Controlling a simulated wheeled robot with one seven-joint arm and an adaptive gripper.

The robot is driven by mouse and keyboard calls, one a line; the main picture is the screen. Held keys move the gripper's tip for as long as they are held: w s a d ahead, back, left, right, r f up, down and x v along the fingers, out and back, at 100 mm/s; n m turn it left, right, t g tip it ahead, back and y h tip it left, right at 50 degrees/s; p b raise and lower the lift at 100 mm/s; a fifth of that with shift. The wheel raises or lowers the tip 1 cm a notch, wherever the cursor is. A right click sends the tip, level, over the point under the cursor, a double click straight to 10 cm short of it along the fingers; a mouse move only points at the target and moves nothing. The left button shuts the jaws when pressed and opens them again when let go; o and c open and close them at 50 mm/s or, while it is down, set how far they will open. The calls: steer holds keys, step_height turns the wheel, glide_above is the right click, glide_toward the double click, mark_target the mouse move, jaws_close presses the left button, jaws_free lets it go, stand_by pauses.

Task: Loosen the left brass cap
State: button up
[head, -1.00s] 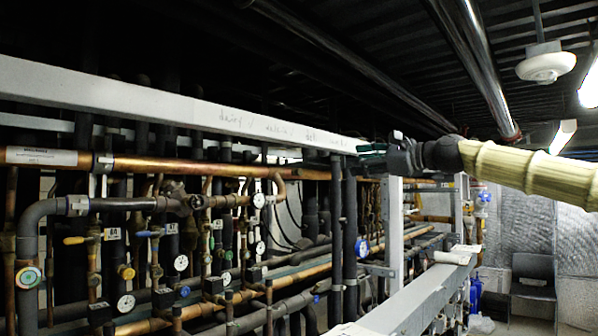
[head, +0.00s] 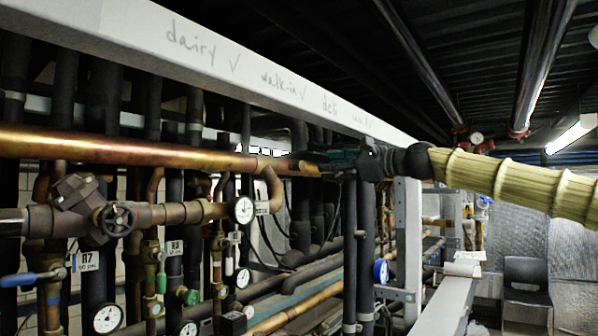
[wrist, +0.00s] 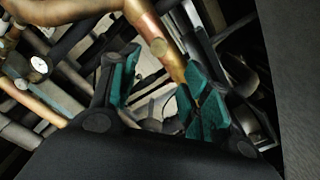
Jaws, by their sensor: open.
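My gripper (head: 330,160) reaches in from the right in the head view, below the white beam. Its teal-padded fingers are at the right end of a thick copper pipe (head: 130,150). In the wrist view my gripper (wrist: 160,88) is open, with its fingers spread and nothing held. A copper pipe (wrist: 150,30) comes down from the top edge towards the right finger and partly behind it. No left brass cap can be made out for certain.
A white beam (head: 240,80) with handwriting crosses above the pipes. Dark vertical pipes (head: 357,250) stand just below my gripper. Gauges (head: 243,210), valves and a handwheel (head: 117,219) crowd the left.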

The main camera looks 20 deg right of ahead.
mark_target(302, 166)
steer(key=p+x, duration=0.1)
steer(key=x, duration=0.1)
steer(key=p+x, duration=0.1)
steer(key=x, duration=0.1)
steer(key=r+p+x, duration=0.1)
steer(key=p+x, duration=0.1)
steer(key=shift+a, duration=0.85)
steer(key=shift+w+a+f+p, duration=0.2)
steer(key=shift+w+a, duration=0.05)
steer(key=shift+w, duration=0.25)
steer(key=shift+w+a+f+p, duration=0.15)
steer(key=shift+w+a+f, duration=0.05)
steer(key=shift+w, duration=0.35)
steer(key=shift+w+f, duration=0.2)
steer(key=shift+w, duration=0.15)
steer(key=shift+s+d+r, duration=0.25)
steer(key=shift+s+r, duration=0.15)
steer(key=shift+s, duration=0.25)
steer(key=shift+a, duration=0.1)
steer(key=c, duration=0.3)
steer(key=shift+w+a+f, duration=0.1)
steer(key=shift+w, duration=0.05)
steer(key=c, duration=0.4)
steer(key=shift+w+f, duration=0.1)
steer(key=shift+w, duration=0.05)
jaws_close()
